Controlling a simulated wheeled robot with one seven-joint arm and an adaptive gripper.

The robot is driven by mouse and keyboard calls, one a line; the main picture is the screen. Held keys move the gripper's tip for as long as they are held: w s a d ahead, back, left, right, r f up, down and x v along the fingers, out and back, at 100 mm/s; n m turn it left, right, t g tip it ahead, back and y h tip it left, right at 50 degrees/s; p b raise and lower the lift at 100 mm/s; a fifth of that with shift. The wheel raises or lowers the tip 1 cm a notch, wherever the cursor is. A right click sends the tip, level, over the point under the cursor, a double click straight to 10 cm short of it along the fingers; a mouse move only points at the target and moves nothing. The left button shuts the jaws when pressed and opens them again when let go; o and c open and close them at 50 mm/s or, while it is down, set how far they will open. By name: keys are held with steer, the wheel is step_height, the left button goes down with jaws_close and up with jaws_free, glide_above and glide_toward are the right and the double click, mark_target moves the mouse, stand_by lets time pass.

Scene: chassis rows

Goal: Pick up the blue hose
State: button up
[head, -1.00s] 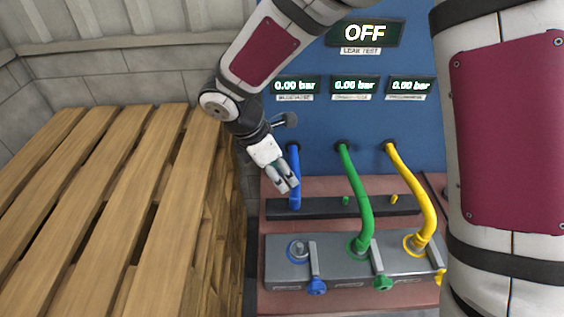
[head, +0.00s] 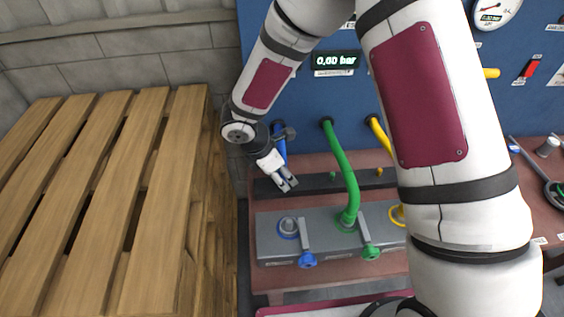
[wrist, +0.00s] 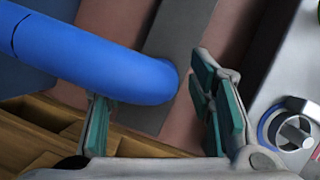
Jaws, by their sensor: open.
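The blue hose (head: 280,150) comes out of the blue panel at its upper end and runs down behind my gripper (head: 289,184), which hides its lower part in the head view. In the wrist view the thick blue hose (wrist: 80,52) enters from the left and bends down towards a dark grey rail. My gripper (wrist: 158,115) is open, with one teal-padded finger on each side of the hose's lower end. The hose overlaps the tip of the left finger in the picture; I cannot tell if they touch.
A grey block (head: 270,250) carries a blue-ringed port (head: 288,227) and a blue-handled lever (head: 307,260). A green hose (head: 345,170) and a yellow hose (head: 380,135) stand to the right. A wooden slatted pallet (head: 150,190) fills the left. Tools lie on the bench at far right.

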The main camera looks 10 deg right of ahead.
steer(key=shift+x, duration=0.75)
jaws_close()
steer(key=shift+r, duration=0.2)
steer(key=shift+w+r, duration=0.1)
steer(key=shift+r, duration=0.45)
step_height(320, 180, up, 2)
steer(key=shift+r, duration=0.1)
steer(key=s+d, duration=0.2)
steer(key=s, duration=0.3)
steer(key=s+d+r+b, duration=0.1)
steer(key=s, duration=0.4)
steer(key=s+d, duration=0.2)
steer(key=s, duration=0.3)
steer(key=shift+d+r, duration=0.2)
steer(key=shift+d, duration=0.2)
steer(key=shift+r, duration=0.1)
